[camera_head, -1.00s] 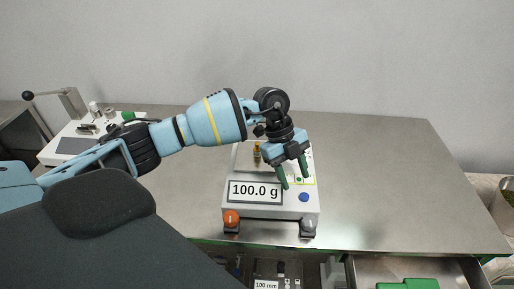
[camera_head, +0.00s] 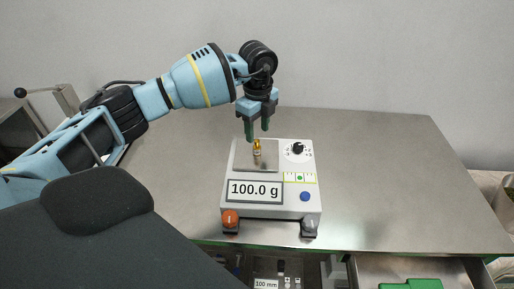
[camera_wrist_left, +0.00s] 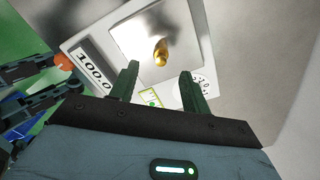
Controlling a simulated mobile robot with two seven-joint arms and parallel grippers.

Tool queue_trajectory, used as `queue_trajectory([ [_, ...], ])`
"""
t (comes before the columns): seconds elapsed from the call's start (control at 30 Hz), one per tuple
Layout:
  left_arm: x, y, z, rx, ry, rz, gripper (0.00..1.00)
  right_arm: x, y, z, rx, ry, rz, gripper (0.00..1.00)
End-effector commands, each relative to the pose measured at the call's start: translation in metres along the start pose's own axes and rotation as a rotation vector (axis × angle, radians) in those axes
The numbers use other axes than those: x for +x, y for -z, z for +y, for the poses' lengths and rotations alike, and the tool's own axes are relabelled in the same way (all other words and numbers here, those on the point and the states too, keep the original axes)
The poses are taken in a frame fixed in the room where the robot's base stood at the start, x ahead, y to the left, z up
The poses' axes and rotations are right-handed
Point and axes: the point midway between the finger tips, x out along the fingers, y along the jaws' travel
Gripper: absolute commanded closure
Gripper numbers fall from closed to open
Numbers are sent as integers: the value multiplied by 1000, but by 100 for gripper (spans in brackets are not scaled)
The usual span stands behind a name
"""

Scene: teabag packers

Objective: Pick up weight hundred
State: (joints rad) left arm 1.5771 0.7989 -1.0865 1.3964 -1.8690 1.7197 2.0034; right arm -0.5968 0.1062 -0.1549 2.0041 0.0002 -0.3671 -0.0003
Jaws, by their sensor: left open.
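The hundred weight (camera_head: 257,152) is a small brass-coloured piece standing upright on the pan of the white scale (camera_head: 295,211). The scale's display reads 100.0 g. My left gripper (camera_head: 257,137) is open, its green fingers pointing down just above and behind the weight's top in the head view. In the left wrist view the weight (camera_wrist_left: 161,51) shows beyond the two fingertips (camera_wrist_left: 158,70), with nothing between them.
The grey metal table (camera_head: 385,180) is clear to the right of the scale. An open drawer with a green item (camera_head: 408,285) is below the front edge. A lever device (camera_head: 62,97) stands at the far left, partly behind my arm.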

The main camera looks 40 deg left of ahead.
Motion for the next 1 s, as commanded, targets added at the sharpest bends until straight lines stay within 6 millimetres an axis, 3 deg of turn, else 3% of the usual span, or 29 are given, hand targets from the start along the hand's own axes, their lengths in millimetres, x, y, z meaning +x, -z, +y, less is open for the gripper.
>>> queue_trajectory([
  [0.4,47,-2,0,0,-1,1,53,0,0,1,-2,0,1,64],
  [0.7,51,-2,-1,1,1,1,53,0,0,1,-3,0,1,64],
  [1.0,51,-2,-1,1,1,1,90,0,0,1,-3,0,1,64],
])
